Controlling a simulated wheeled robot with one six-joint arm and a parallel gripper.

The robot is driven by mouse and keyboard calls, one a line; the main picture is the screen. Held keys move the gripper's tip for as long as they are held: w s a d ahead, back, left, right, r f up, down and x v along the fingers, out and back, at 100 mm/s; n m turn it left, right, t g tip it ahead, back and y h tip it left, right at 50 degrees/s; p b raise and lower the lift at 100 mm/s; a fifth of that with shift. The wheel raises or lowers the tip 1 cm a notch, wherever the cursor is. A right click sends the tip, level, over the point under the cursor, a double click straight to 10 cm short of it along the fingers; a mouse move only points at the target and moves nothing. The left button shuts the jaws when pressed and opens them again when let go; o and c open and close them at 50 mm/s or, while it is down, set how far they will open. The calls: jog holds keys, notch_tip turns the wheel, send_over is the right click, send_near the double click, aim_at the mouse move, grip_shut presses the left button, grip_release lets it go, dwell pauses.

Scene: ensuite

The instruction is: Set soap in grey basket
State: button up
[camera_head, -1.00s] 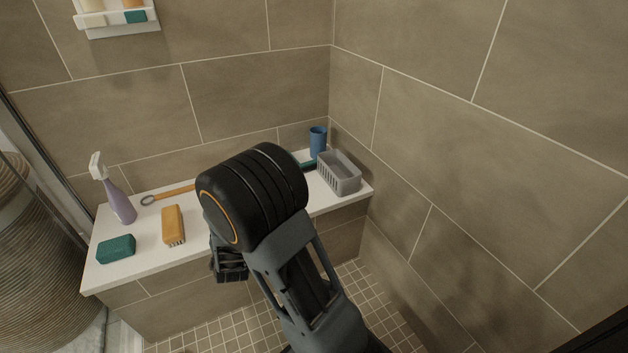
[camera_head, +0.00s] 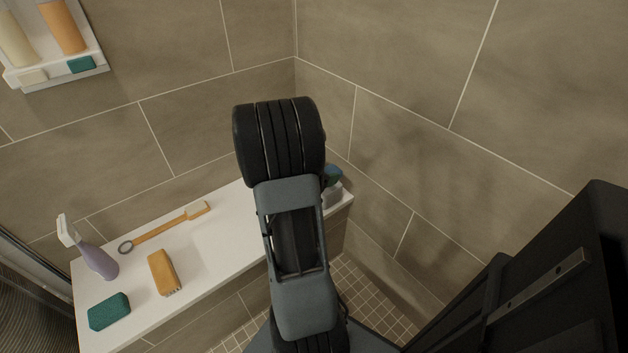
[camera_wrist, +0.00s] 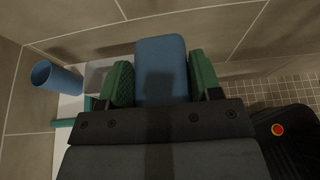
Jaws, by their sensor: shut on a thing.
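My gripper (camera_wrist: 160,82) has green finger pads and is shut on a blue block-shaped soap (camera_wrist: 160,60) in the wrist view. The grey basket (camera_wrist: 97,76) shows partly behind the left finger, and the soap appears over or close to it; I cannot tell the height between them. In the head view my arm hides most of the gripper. Part of the grey basket (camera_head: 333,196) shows to the right of my arm at the bench's far end, with a small blue-green patch just above it.
A blue cup (camera_wrist: 55,78) stands near the basket, beside a teal item (camera_wrist: 66,123). On the white bench (camera_head: 215,250) are a spray bottle (camera_head: 92,255), a long-handled brush (camera_head: 165,228), an orange brush (camera_head: 163,272) and a green sponge-like block (camera_head: 109,311). Tiled walls close the corner.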

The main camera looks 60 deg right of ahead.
jog(key=w+d+f+b, duration=0.5)
jog(key=w+d+f, duration=0.2)
jog(key=d+f, duration=0.4)
jog(key=shift+w+f, duration=0.25)
jog(key=shift+f, duration=0.55)
jog(key=shift+f, duration=0.1)
jog(key=shift+f+b, duration=0.55)
jog(key=shift+b, duration=0.1)
jog(key=o, duration=1)
jog(key=shift+r, duration=0.1)
